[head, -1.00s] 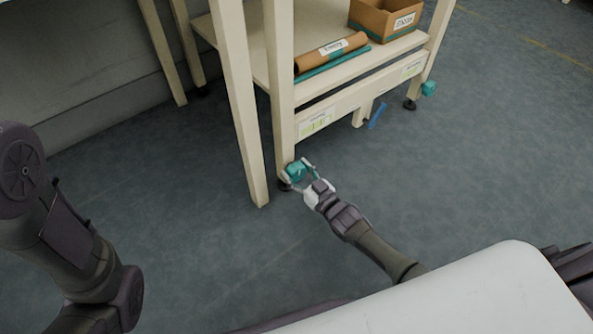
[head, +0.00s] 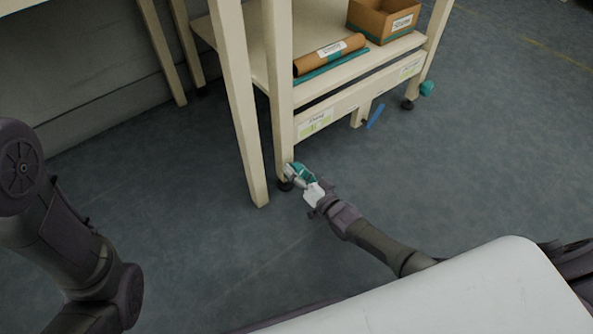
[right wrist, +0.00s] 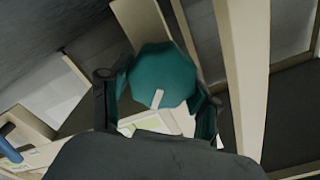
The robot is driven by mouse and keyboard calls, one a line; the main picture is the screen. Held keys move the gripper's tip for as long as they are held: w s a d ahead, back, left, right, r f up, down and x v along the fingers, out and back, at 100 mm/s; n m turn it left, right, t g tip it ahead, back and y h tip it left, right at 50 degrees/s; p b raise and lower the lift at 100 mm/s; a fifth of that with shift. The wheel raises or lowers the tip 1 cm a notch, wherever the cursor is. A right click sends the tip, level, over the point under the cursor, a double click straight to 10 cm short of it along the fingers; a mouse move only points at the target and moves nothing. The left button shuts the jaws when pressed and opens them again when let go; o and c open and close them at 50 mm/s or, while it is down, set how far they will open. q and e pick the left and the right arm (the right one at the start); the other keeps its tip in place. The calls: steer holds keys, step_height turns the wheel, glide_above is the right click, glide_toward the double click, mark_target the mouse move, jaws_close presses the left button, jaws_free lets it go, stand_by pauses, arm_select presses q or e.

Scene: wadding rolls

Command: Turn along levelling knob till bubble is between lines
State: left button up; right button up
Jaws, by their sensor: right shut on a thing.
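A teal levelling knob (right wrist: 162,76) with a white mark sits between the fingers of my right gripper (right wrist: 158,92) in the right wrist view. In the head view my right gripper (head: 297,173) is shut on this knob at the foot of the cream stand's near leg (head: 280,110), partly covering it. A white plate with a yellow-green patch (head: 315,123) is on the stand's lower rail. I cannot make out a bubble or lines there. My left arm shows at the left, but its gripper is out of view.
A second teal knob (head: 427,88) is at the stand's far right foot. A blue handle-like piece (head: 376,116) hangs under the rail. A brown roll (head: 330,55) and a cardboard box (head: 384,20) lie on the shelf. The floor to the right is clear.

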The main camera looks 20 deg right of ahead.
steer(key=shift+m, duration=0.6)
steer(key=o, duration=1.1)
steer(key=shift+o, duration=0.2)
steer(key=v, duration=1.2)
